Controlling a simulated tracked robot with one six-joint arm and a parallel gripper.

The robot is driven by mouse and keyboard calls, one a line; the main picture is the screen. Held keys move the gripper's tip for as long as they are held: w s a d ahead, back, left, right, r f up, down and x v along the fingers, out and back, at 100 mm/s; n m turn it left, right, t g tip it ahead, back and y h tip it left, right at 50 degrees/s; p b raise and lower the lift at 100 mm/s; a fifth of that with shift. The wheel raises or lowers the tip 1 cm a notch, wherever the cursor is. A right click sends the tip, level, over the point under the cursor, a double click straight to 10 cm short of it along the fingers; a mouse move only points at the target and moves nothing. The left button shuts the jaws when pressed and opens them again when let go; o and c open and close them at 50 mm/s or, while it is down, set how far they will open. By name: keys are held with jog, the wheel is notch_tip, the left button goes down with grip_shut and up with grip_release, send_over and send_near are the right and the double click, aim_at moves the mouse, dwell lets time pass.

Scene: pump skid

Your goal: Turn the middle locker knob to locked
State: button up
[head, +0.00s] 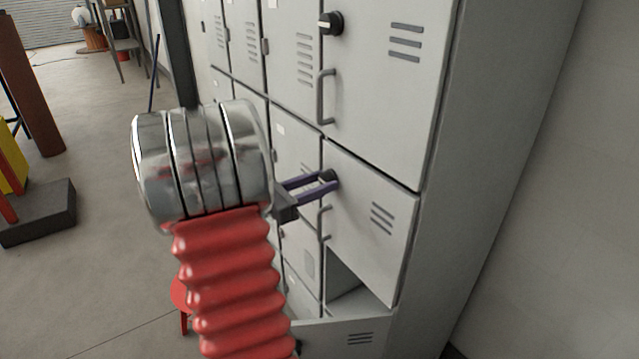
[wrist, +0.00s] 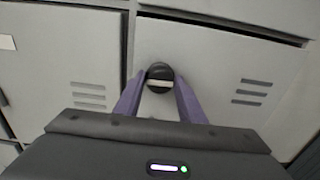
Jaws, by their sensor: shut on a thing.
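The middle locker knob (wrist: 159,74) is round and black, with a pale bar lying roughly level across its face in the wrist view. It also shows small and dark between the fingertips in the head view (head: 328,175). My gripper (wrist: 160,92) is shut on the knob, with one purple finger on each side of it. In the head view my gripper (head: 329,182) reaches in from the left, and the fingers partly cover the knob. The middle locker door (head: 365,225) has vent slots and a handle, and a dark gap runs along its top edge.
The upper door has another black knob (head: 330,23) and a bar handle (head: 321,97). Below the middle door is an open compartment (head: 350,302), and the lower door (head: 345,338) stands open. A red stool (head: 181,294) is behind my arm. Floor at left is mostly clear.

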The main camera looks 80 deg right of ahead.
jog(key=shift+f, duration=0.15)
jog(key=o, duration=1)
jog(key=shift+o, duration=0.2)
jog(key=shift+w+a, duration=0.1)
jog(key=v, duration=1.3)
jog(key=shift+w+a, duration=0.2)
